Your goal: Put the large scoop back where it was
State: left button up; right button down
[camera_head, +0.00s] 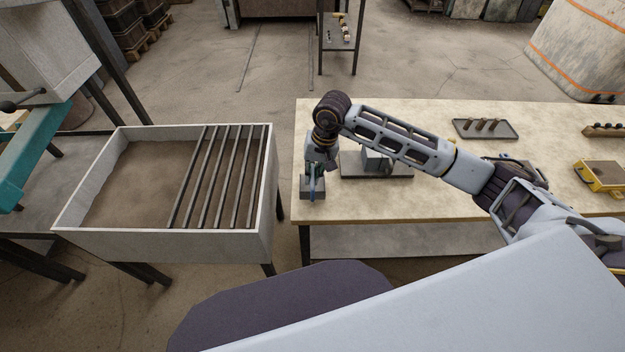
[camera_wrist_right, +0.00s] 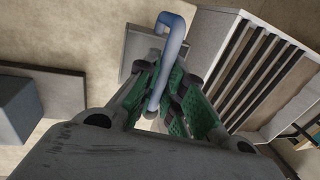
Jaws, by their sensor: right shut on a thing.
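The large scoop shows mainly as a blue handle with a hooked end (camera_wrist_right: 173,45) in the right wrist view. Its bowl cannot be made out. My right gripper (camera_head: 314,178) is at the left end of the table, and its green-padded fingers (camera_wrist_right: 155,108) are shut on the handle. In the head view a little of the blue handle (camera_head: 319,188) shows below the wrist. A small grey block (camera_head: 305,190) is right beside and behind it; I cannot tell whether the scoop touches it. My left gripper is not in view.
A dark tray with a grey box (camera_head: 376,160) stands just right of the gripper, under my forearm. Left of the table (camera_head: 420,115) is a sand-filled bin (camera_head: 160,243) with bars. A tray with pegs (camera_head: 486,129) and a yellow box (camera_head: 600,176) are farther right.

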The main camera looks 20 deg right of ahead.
jog(key=shift+f, duration=0.7)
jog(key=shift+d+p+x, duration=0.2)
jog(key=shift+p+x, duration=0.1)
jog(key=shift+x, duration=0.75)
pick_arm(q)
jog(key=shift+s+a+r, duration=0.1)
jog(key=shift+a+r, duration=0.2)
pick_arm(e)
jog(key=shift+f, duration=0.1)
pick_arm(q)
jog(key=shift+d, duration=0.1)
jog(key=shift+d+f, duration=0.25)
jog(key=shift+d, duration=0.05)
pick_arm(e)
jog(key=shift+f, duration=0.1)
jog(key=c, duration=1.6)
grip_release()
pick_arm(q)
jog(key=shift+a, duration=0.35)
pick_arm(e)
jog(key=shift+o, duration=0.4)
